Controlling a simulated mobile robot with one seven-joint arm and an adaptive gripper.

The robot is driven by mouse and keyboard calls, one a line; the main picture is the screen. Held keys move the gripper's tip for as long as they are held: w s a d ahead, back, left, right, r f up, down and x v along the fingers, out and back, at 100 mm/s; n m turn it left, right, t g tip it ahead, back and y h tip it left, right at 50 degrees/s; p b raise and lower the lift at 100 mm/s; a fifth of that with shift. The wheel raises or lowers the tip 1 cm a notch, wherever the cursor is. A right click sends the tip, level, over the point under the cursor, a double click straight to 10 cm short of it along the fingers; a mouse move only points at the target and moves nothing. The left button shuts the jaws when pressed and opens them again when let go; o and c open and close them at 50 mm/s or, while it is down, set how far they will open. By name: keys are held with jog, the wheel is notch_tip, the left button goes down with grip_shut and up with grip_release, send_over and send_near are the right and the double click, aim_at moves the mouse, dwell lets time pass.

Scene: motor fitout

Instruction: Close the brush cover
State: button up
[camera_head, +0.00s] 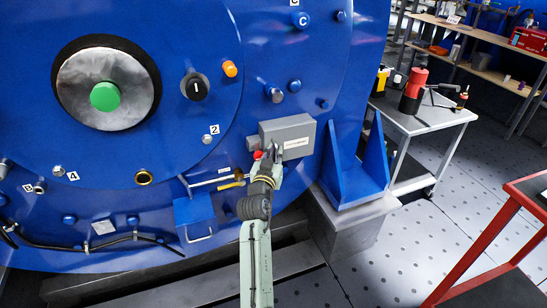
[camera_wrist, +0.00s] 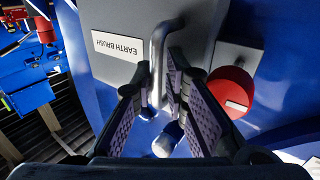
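The brush cover is a grey box (camera_head: 287,133) on the blue motor housing, right of centre in the head view. In the wrist view its grey face (camera_wrist: 115,65) carries an upside-down "EARTH BRUSH" label and a bent metal handle (camera_wrist: 158,45). I cannot tell how far the cover stands open. My gripper (camera_head: 268,155) is at its lower left side. In the wrist view my gripper (camera_wrist: 162,75) has its fingers apart, with the handle between the tips. Contact with the handle is unclear.
A red round knob (camera_wrist: 230,92) sits close to the right finger. A blue bracket (camera_head: 354,165) stands right of the cover. A grey cart (camera_head: 425,118) with tools and a red-framed table (camera_head: 480,245) stand to the right. Open floor (camera_head: 400,250) lies between.

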jog(key=v, duration=1.2)
jog(key=shift+a+r, duration=0.1)
